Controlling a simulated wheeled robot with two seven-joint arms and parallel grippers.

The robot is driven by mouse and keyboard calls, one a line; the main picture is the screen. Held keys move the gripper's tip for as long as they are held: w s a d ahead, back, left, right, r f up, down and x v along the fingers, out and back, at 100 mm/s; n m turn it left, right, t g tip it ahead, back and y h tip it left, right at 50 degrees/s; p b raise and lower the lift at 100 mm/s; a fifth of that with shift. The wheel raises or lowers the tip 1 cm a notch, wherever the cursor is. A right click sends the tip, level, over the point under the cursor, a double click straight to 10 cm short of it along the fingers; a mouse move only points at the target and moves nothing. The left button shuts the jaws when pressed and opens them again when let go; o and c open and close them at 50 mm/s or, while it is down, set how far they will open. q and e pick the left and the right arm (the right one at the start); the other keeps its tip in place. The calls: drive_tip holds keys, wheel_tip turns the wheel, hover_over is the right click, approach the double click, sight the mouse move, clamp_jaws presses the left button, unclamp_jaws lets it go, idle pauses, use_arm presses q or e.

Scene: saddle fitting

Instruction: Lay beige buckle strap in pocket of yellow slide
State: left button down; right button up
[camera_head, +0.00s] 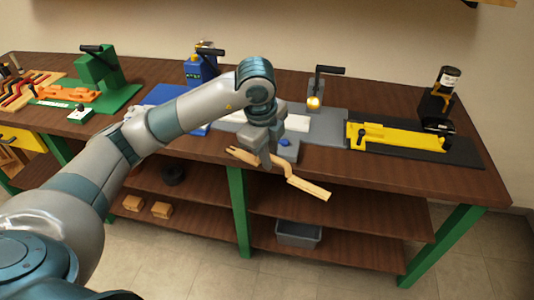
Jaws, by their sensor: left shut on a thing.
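The beige buckle strap (308,187) hangs in front of the bench edge, tilted down to the right, with a forked end at the left. My left gripper (268,163) comes down over its left part and is shut on it; the grip itself is partly hidden by the fingers. The yellow slide (400,139) lies on a black base plate (462,155) at the right of the bench, to the right of the strap and apart from it. Its pocket is too small to make out clearly. My right gripper is not in view.
Behind the gripper is a grey fixture plate (328,128) with a black lever. A bottle stands on a black block (435,105) behind the slide. Blue and green fixtures (97,68) stand at the left. A grey bin (298,235) sits on the lower shelf.

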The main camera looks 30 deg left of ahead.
use_arm(q)
drive_tip(key=m, duration=0.2)
drive_tip(key=f+m, duration=0.1)
drive_tip(key=m, duration=0.1)
drive_tip(key=d+m+h, duration=0.1)
drive_tip(key=shift+d+f+m, duration=0.1)
drive_tip(key=shift+f+m, duration=0.1)
drive_tip(key=shift+m, duration=0.2)
drive_tip(key=s+d+f+n+g+y, duration=0.1)
drive_tip(key=f+n, duration=0.4)
drive_tip(key=n, duration=0.7)
drive_tip(key=s+d+f+n+g+y, duration=0.1)
drive_tip(key=f+n, duration=0.5)
drive_tip(key=n, duration=0.7)
drive_tip(key=s+y, duration=0.1)
drive_tip(key=s, duration=0.1)
drive_tip(key=shift+s+d+f+y, duration=0.15)
drive_tip(key=shift+s+d+y, duration=0.15)
drive_tip(key=shift+s+d, duration=0.1)
drive_tip(key=shift+d, duration=0.1)
